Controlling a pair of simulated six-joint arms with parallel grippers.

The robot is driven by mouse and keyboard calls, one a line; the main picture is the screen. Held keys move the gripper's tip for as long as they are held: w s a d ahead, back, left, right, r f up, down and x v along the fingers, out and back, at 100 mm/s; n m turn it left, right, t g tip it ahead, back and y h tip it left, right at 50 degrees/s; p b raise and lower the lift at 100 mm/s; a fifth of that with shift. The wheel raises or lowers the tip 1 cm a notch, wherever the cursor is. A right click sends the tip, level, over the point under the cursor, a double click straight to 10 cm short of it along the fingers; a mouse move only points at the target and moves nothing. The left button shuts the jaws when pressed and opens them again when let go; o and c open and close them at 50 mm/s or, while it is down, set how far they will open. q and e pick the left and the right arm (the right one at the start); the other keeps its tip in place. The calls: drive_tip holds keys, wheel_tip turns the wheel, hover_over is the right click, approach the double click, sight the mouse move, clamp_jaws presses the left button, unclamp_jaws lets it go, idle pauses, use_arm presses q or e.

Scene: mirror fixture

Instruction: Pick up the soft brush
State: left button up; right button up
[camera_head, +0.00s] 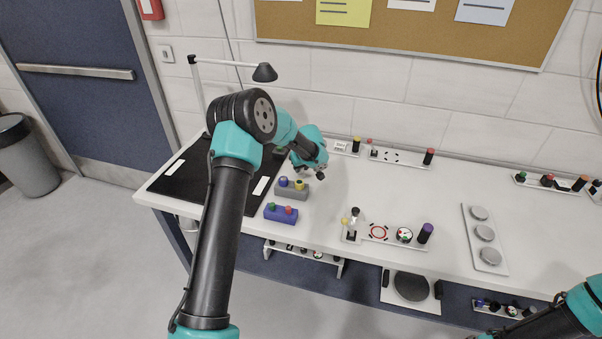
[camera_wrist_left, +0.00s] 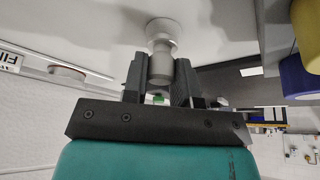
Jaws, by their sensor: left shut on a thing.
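My left gripper (camera_head: 320,175) is low over the white table, just behind the grey block with knobs. In the left wrist view its two dark fingers (camera_wrist_left: 160,82) are shut on a pale grey upright cylinder with a wide white round end, which looks like the soft brush (camera_wrist_left: 161,64). The white end is at or close to the pale surface; I cannot tell if it touches. In the head view the held thing is too small and hidden to make out. Part of my right arm shows at the bottom right, its gripper out of view.
A grey block (camera_head: 291,190) and a blue block (camera_head: 281,215) with coloured knobs stand in front of the gripper. A dark mat (camera_head: 184,181) lies left. A white fixture strip (camera_head: 388,237) and a tray with round discs (camera_head: 485,240) are right. A lamp (camera_head: 264,72) stands behind.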

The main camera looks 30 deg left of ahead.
use_arm(q)
drive_tip(key=shift+c, duration=0.7)
wheel_tip(320, 180, up, 10)
idle(0.4)
drive_tip(key=shift+o, duration=1.4)
drive_tip(key=shift+c, duration=1)
